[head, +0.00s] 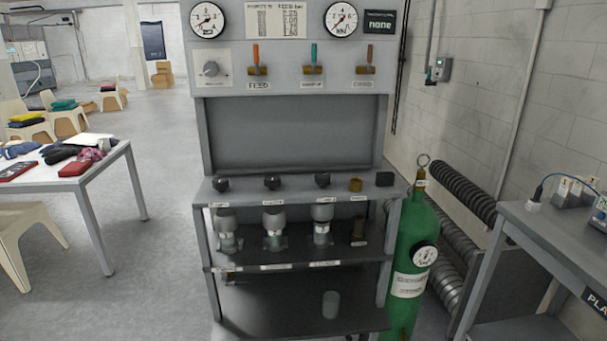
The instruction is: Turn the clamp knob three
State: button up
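Three dark knobs stand in a row on the front ledge of the grey washer stand: a left knob (221,183), a middle knob (272,183) and a third knob (323,180). The small labels below them are too small to read, so I cannot tell for sure which is clamp knob three. Below each knob a grey-topped canister sits on the shelf: left (227,232), middle (274,228) and right (321,224). My gripper is not in view.
Right of the knobs are a brass cup-like part (356,185) and a black block (384,179). A green gas cylinder (408,270) stands against the stand's right side. A table (118,152) is at left, a grey bench (545,232) at right. Floor between left table and stand is clear.

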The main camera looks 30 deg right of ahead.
aim_at(321, 180)
jog(key=u, duration=0.8)
jog(key=k, duration=1.3)
jog(key=z, duration=0.45)
jog(key=i, duration=1)
jog(key=u, duration=0.15)
